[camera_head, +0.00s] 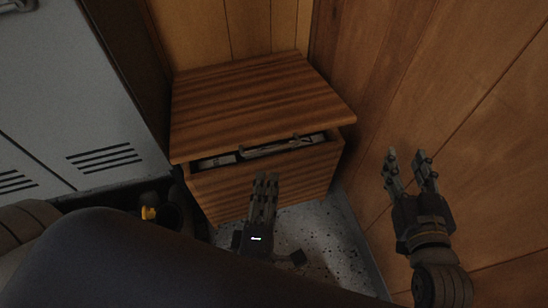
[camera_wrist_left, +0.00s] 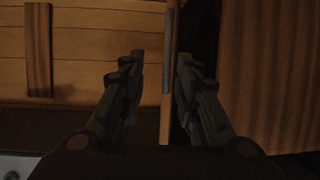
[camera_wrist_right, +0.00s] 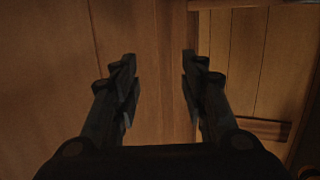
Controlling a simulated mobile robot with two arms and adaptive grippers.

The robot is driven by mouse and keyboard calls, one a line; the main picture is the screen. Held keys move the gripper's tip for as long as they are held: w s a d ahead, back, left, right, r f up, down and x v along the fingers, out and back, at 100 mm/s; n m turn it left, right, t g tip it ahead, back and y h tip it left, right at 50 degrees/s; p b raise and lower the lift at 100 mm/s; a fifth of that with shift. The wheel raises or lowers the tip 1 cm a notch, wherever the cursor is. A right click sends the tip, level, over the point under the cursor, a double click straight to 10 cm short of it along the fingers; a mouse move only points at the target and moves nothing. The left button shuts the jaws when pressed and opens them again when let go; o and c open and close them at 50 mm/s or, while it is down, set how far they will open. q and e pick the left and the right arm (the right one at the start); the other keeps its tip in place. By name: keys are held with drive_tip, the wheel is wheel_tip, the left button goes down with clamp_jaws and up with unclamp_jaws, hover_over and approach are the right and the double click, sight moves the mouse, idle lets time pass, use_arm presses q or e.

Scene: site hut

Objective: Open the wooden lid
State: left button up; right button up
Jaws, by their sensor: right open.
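The wooden lid (camera_head: 255,100) lies over a striped wooden box (camera_head: 265,188) in the corner. A dark gap shows between its front edge and the box's front, with a thin grey bar-like item (camera_head: 275,147) in it. My left gripper (camera_head: 266,180) is in front of the box, seen edge-on, with its tips pointing up. In the left wrist view its fingers (camera_wrist_left: 160,65) are apart, with a thin wooden edge between them, nearer the right finger; I cannot tell which part this is. My right gripper (camera_head: 406,160) is open and empty, right of the box; its fingers also show apart (camera_wrist_right: 160,65).
Grey metal lockers (camera_head: 75,90) stand to the left. A wood-panelled wall (camera_head: 450,90) rises close on the right, near my right gripper. A small yellow item (camera_head: 149,213) shows at lower left. Speckled floor (camera_head: 310,235) shows in front of the box.

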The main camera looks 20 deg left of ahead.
sight(270, 149)
use_arm(q)
drive_tip(key=x, duration=1.1)
drive_tip(key=shift+a+r, duration=0.1)
drive_tip(key=shift+a, duration=0.2)
drive_tip(key=shift+c, duration=0.6)
clamp_jaws()
